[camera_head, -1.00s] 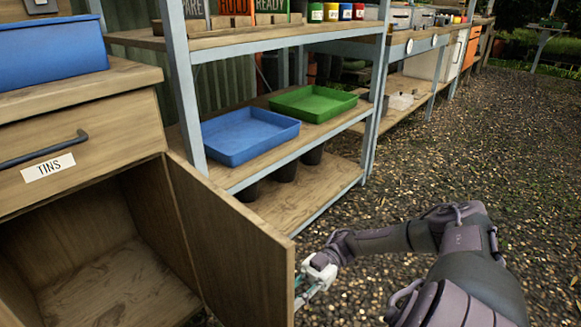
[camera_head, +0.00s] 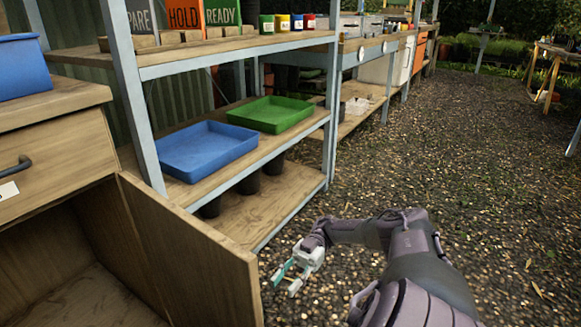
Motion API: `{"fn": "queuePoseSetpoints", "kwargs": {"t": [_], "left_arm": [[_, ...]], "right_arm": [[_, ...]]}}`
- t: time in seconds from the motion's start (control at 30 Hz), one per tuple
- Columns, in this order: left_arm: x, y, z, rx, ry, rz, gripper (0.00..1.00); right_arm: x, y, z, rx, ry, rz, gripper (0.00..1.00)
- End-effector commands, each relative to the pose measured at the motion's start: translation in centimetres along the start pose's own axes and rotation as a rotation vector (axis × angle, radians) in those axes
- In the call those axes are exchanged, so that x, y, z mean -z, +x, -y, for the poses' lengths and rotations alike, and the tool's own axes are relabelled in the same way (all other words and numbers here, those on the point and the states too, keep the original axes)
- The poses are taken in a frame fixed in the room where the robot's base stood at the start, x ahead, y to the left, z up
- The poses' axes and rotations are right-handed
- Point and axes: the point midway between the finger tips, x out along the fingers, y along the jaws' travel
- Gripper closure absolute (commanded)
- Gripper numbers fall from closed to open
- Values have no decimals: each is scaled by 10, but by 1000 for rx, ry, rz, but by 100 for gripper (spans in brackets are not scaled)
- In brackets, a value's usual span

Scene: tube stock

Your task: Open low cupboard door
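The low cupboard door (camera_head: 185,255) is a wooden panel at the lower left, swung wide open on its hinge side next to the shelf rack. The cupboard's inside (camera_head: 60,270) shows as an empty wooden space below the drawer. My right gripper (camera_head: 284,283) is just to the right of the door's free edge, apart from it, above the gravel. Its fingers are spread and nothing is between them. The door's handle is not visible. My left gripper is not in view.
A drawer (camera_head: 50,165) is shut above the cupboard. A rack beside it holds a blue tray (camera_head: 205,150) and a green tray (camera_head: 270,114), with dark pots (camera_head: 248,183) below. The gravel floor (camera_head: 450,170) to the right is clear.

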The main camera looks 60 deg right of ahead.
Motion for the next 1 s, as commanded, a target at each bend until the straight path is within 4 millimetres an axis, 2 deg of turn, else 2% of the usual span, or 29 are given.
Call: {"fn": "queuePoseSetpoints", "kwargs": {"t": [0.1, 0.3, 1.0], "left_arm": [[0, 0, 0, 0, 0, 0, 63], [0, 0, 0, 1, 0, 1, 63], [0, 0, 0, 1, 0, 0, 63]], "right_arm": [[0, -11, -1, -1, -2, 1, 64], [0, -19, 0, 1, -1, 0, 64], [0, -19, 0, 1, 0, 1, 64]]}}
